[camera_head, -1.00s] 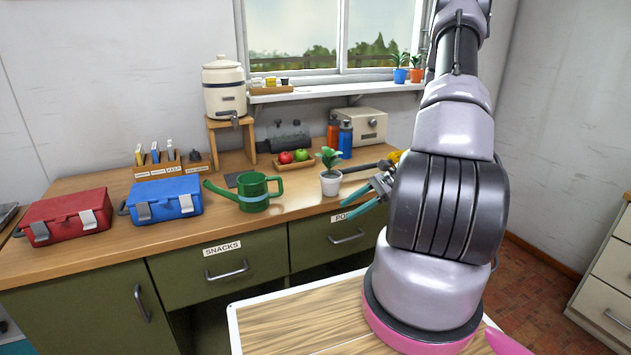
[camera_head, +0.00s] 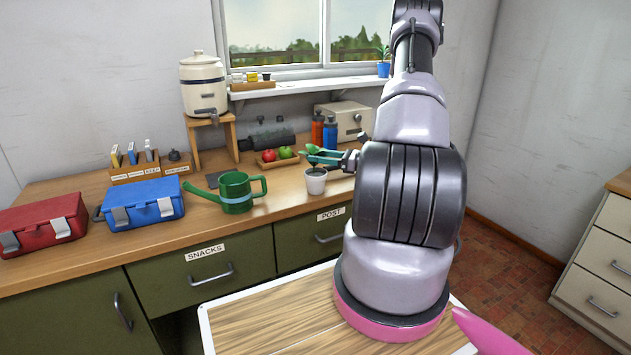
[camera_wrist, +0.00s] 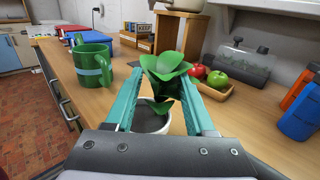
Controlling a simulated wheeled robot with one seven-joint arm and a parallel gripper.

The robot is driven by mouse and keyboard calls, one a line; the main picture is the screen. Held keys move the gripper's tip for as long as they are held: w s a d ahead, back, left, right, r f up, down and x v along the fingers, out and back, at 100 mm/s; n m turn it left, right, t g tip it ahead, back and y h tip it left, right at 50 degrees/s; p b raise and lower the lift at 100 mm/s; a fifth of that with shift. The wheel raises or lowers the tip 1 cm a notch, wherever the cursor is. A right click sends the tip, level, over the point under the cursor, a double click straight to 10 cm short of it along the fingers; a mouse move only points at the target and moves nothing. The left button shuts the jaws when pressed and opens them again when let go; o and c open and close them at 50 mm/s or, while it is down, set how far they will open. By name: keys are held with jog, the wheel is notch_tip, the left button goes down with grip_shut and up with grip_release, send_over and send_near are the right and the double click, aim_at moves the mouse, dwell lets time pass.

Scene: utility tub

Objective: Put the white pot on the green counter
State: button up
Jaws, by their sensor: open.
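The white pot (camera_head: 316,183) holds a green leafy plant and stands upright on the wooden top of the green counter (camera_head: 255,228), right of the green watering can. My gripper (camera_head: 318,157) is open at the plant, just above the pot. In the wrist view, my gripper's (camera_wrist: 157,76) teal fingers lie on either side of the leaves, and the pot (camera_wrist: 150,122) with dark soil shows between them, lower down. Whether a finger touches the leaves or pot, I cannot tell.
The green watering can (camera_head: 236,192) stands close left of the pot. A tray with apples (camera_head: 278,157) is behind it. Orange and blue bottles (camera_head: 330,132) stand near my gripper. Blue (camera_head: 143,203) and red (camera_head: 45,224) toolboxes are at left.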

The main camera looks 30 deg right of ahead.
jog(key=x, duration=0.4)
jog(key=shift+w+a+f, duration=0.2)
jog(key=shift+w+a, duration=0.05)
jog(key=shift+w, duration=0.05)
grip_shut()
dwell(1.1)
